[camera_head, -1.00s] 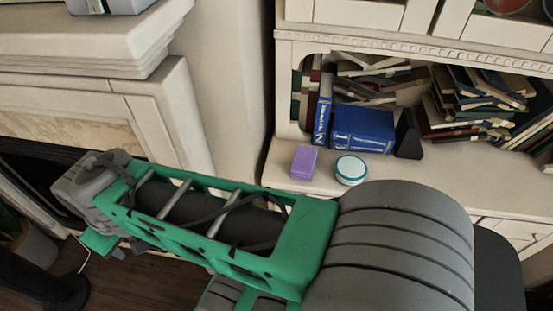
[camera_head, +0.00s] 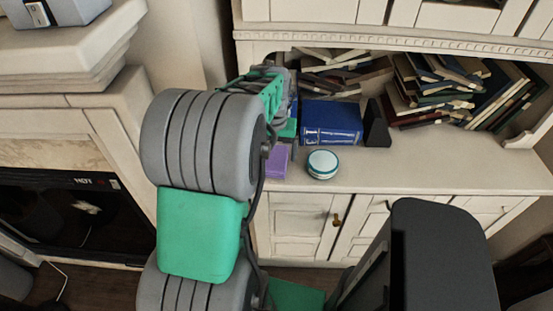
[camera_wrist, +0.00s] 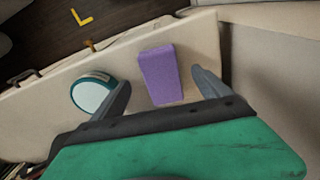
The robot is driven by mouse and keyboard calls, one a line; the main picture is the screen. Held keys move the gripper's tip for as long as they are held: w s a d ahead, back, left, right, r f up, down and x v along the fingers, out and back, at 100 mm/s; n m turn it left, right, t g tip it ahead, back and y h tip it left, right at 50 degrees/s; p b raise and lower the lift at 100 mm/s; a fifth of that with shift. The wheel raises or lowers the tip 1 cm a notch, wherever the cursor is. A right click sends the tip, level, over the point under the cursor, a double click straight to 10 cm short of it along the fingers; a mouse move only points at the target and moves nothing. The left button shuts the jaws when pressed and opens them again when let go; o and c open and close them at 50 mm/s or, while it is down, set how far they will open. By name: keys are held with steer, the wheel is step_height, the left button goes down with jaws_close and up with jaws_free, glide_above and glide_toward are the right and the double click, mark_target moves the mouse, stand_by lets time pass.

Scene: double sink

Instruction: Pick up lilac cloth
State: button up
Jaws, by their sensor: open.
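The lilac cloth (camera_head: 277,161) looks like a small folded purple block on the cream shelf ledge, partly hidden behind my arm in the head view. In the wrist view the lilac cloth (camera_wrist: 161,75) lies between my two fingers, a little beyond their tips. My gripper (camera_wrist: 166,86) is open and empty, with one finger on each side of the cloth. A gap shows between the cloth and the right finger. I cannot tell how high the fingers are above the ledge. In the head view the fingertips are hidden.
A round white and teal tin (camera_head: 323,164) sits on the ledge right of the cloth; in the wrist view it is close to the left finger (camera_wrist: 91,92). A blue book (camera_head: 331,123), a black wedge (camera_head: 377,124) and piled books stand behind. The ledge (camera_head: 430,175) is clear farther right.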

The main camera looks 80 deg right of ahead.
mark_target(276, 156)
steer(key=shift+w+d+r, duration=0.1)
steer(key=shift+d+r, duration=0.4)
steer(key=shift+d, duration=0.4)
steer(key=shift+d+f+h, duration=0.2)
steer(key=shift+f+h, duration=0.05)
steer(key=shift+h, duration=0.05)
steer(key=f, duration=0.4)
steer(key=d+f+p, duration=0.1)
steer(key=f, duration=0.1)
steer(key=shift+w+f, duration=0.15)
steer(key=shift+f, duration=0.15)
steer(key=c, duration=1.4)
